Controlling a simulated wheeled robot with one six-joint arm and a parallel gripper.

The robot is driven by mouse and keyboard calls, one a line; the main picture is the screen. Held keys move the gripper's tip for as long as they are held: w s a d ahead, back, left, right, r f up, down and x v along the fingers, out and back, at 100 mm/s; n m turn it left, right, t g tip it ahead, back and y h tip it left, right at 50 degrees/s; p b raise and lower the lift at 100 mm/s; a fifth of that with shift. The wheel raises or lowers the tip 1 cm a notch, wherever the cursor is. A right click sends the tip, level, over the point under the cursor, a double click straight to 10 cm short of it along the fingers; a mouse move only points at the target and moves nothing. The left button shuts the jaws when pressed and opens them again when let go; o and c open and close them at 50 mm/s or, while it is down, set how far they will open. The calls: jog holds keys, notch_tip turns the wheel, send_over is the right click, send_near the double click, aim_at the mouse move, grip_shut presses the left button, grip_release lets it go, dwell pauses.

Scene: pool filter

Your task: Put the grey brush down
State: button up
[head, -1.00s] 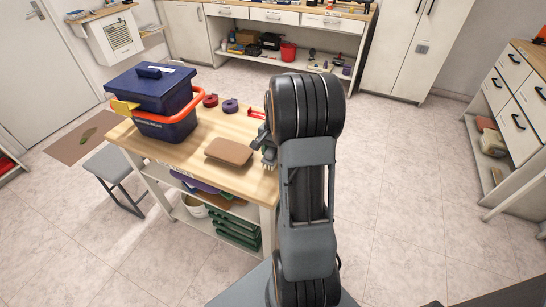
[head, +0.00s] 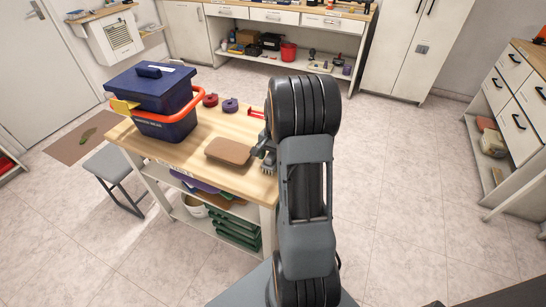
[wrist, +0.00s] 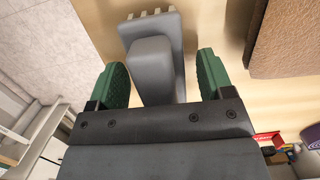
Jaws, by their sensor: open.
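The grey brush (head: 267,167) is at the right end of the wooden workbench (head: 190,165), its pale bristles against the top. It appears to rest there. In the wrist view, its grey body (wrist: 150,65) lies between the two green finger pads, with gaps on both sides. My gripper (wrist: 163,78) is open around the brush and not clamped on it. In the head view, my gripper (head: 264,148) is low over the bench and partly hidden by my arm.
A brown block (head: 229,151) lies just left of the brush. A blue lidded box (head: 165,127) with an orange handle stands at the bench's left. Purple (head: 230,105) and red (head: 210,100) rings lie at the back. The bench's right edge is close to the brush.

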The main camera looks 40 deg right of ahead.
jog(key=r, duration=0.3)
jog(key=d+r, duration=0.1)
jog(key=r, duration=0.3)
jog(key=r+p, duration=0.1)
jog(key=r, duration=0.3)
jog(key=shift+w+d, duration=0.25)
jog(key=shift+w, duration=0.15)
jog(key=shift+a+r, duration=0.1)
jog(key=shift+r, duration=0.3)
jog(key=s+a+n+t, duration=0.1)
jog(key=s+a+n, duration=0.3)
jog(key=a, duration=0.3)
jog(key=s+a+r+n+t+h, duration=0.1)
jog(key=s+a+n, duration=0.3)
jog(key=a, duration=0.3)
jog(key=s+a+n+t, duration=0.1)
jog(key=s+a+n, duration=0.3)
jog(key=a, duration=0.3)
jog(key=shift+s+a+r+t+h, duration=0.15)
jog(key=shift+a+r+t+h, duration=0.15)
jog(key=shift+a+t, duration=0.1)
jog(key=shift+r, duration=0.1)
